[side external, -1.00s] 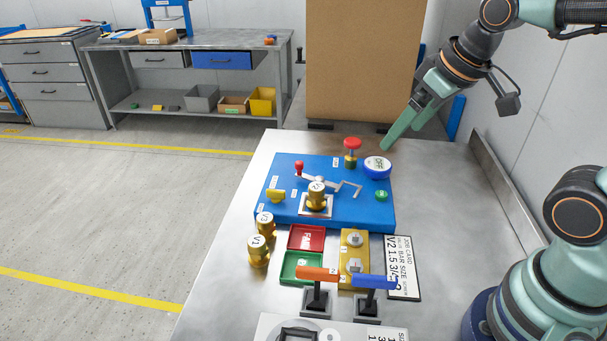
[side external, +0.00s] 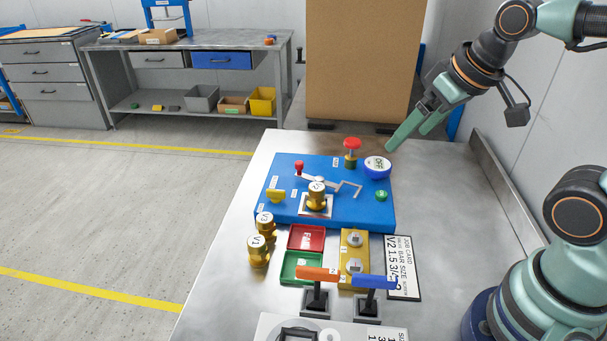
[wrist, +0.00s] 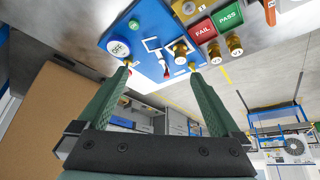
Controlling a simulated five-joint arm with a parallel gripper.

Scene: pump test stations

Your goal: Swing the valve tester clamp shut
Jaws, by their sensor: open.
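The blue valve tester (side external: 270,205) sits on the steel bench. Its clamp lever with a red ball knob (side external: 299,166) stands at the back left of a valve (side external: 316,198) that is upright in the tester's square seat. In the wrist view the red knob (wrist: 166,72) shows between my finger lines, beyond the tips. I cannot tell whether the clamp arm is over the valve. My gripper (side external: 407,138) is open and empty, above the bench's back right, behind and right of the tester. The wrist view shows both fingers (wrist: 160,76) apart.
A red mushroom button (side external: 352,143) and a round OFF dial (side external: 377,166) stand on the tester's side nearest my gripper. Two brass valves (side external: 259,252), red and green trays (side external: 302,267) and a job card (side external: 403,268) lie in front. A large cardboard box (side external: 364,60) stands behind.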

